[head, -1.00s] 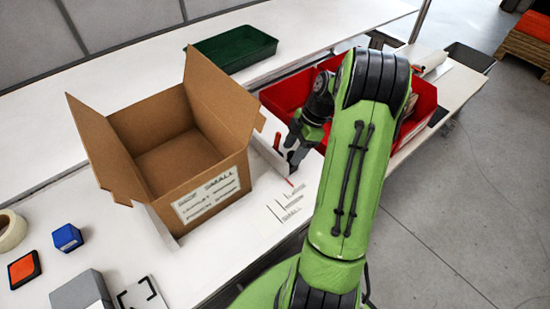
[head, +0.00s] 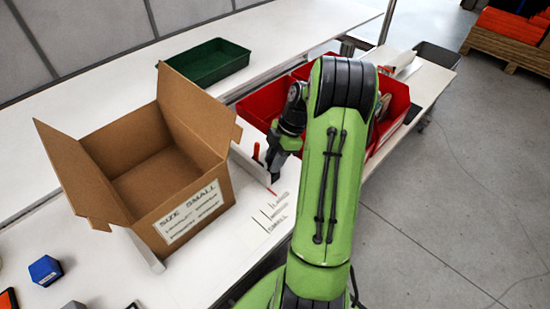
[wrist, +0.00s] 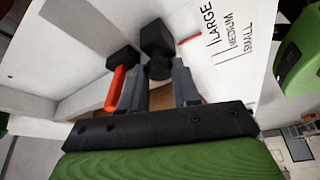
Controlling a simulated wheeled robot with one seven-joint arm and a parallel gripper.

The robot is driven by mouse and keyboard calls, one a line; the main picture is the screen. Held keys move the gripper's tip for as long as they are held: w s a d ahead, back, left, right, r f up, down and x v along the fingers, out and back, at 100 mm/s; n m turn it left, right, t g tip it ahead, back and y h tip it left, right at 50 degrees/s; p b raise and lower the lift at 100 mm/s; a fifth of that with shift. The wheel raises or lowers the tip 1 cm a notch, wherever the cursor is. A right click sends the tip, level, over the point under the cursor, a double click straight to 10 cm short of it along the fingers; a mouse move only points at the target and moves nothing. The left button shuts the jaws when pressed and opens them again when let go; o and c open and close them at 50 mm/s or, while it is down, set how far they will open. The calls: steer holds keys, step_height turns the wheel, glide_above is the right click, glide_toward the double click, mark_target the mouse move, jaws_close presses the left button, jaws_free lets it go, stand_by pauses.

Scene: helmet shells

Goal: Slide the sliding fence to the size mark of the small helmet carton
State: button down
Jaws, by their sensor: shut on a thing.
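The open cardboard carton (head: 150,165) stands on the white bench, with a "SIZE SMALL" label (head: 188,212) on its front. The sliding fence (head: 248,164) is a pale upright panel to the right of the carton. It has a red lever (head: 256,151), also in the wrist view (wrist: 116,88), and a black knob (wrist: 157,42). My gripper (head: 273,166) is shut on the fence's knob; its fingers (wrist: 158,78) flank it in the wrist view. A red pointer (wrist: 190,39) lies just outside the LARGE line of the scale (wrist: 228,37), away from SMALL.
Red bins (head: 262,105) stand behind my arm, and a green tray (head: 208,63) is at the back. A blue block (head: 45,270) lies at the front left. Bare bench surrounds the printed scale.

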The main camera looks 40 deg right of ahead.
steer(key=a+b, duration=0.3)
steer(key=a, duration=0.6)
steer(key=shift+s+a, duration=0.15)
steer(key=shift+a, duration=0.1)
steer(key=c, duration=0.8)
jaws_free()
steer(key=shift+c, duration=0.2)
steer(key=shift+d, duration=0.1)
steer(key=p+v, duration=0.6)
steer(key=v, duration=0.9)
steer(key=shift+r, duration=0.35)
steer(key=shift+s+d, duration=0.1)
